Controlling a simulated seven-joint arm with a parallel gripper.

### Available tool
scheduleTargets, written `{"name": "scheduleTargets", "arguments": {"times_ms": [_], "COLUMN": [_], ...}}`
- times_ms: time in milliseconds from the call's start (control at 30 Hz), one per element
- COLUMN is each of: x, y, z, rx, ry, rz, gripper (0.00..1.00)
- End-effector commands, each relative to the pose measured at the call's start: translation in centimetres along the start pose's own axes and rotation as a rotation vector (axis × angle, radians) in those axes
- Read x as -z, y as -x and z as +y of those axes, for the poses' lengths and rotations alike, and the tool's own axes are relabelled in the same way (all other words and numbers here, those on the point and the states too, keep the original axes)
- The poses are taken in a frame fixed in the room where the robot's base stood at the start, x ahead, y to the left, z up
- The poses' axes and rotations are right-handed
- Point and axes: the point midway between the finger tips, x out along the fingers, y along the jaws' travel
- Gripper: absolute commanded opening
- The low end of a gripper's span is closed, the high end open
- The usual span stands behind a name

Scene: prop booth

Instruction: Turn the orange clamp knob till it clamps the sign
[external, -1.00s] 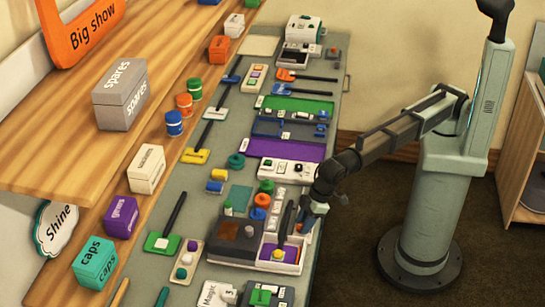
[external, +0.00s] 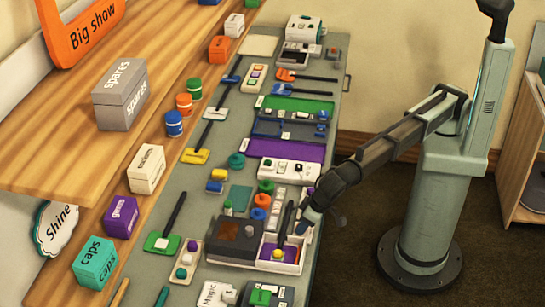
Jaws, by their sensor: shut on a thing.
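My gripper (external: 305,225) is at the right edge of the bench, low beside a white tray (external: 296,268). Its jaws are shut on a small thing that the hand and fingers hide. I cannot make out the orange clamp knob for certain at the fingers. A round orange piece (external: 262,200) stands apart from my gripper, to its left, between a green and a blue one. I cannot tell which one belongs to the clamp.
A dark upright bar (external: 287,218) and a yellow round piece (external: 278,254) are at the tray, close to my gripper. A dark brown box (external: 232,238) adjoins it. Small parts crowd the bench. The floor (external: 350,260) right of the bench is clear.

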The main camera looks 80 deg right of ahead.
Motion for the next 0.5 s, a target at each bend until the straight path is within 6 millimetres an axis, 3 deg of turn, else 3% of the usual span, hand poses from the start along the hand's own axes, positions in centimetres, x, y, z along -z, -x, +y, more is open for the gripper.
{"name": "scheduleTargets", "arguments": {"times_ms": [500], "x": [-0.06], "y": [-0.02], "z": [-0.01], "rx": [-0.015], "ry": [-0.035], "rz": [-0.001], "gripper": [0.05]}}
